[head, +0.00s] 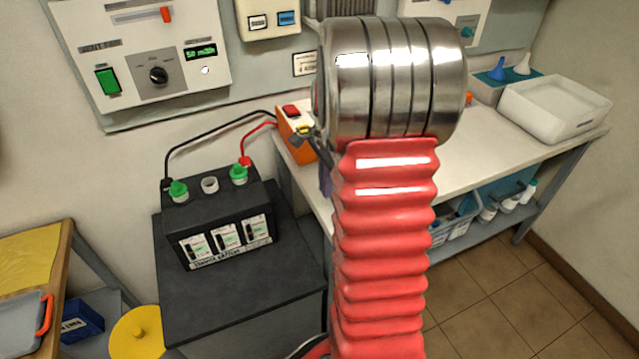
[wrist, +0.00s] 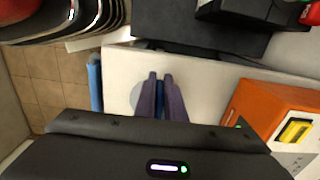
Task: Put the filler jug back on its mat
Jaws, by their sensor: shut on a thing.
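My gripper (wrist: 160,78) shows in the wrist view as two purple fingers over the pale bench top. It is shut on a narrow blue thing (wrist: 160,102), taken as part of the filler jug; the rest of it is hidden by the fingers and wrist. A pale grey round patch (wrist: 138,98) lies on the bench under the fingers, partly covered; it may be the mat, but I cannot tell for sure. In the head view my arm hides most of the gripper and any jug.
An orange box (head: 293,133) with cables stands on the bench (head: 470,130), close right of my gripper in the wrist view (wrist: 268,108). A black battery (head: 221,220) sits on a dark stand. A white tray (head: 553,108) and funnels (head: 498,69) are at the far right.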

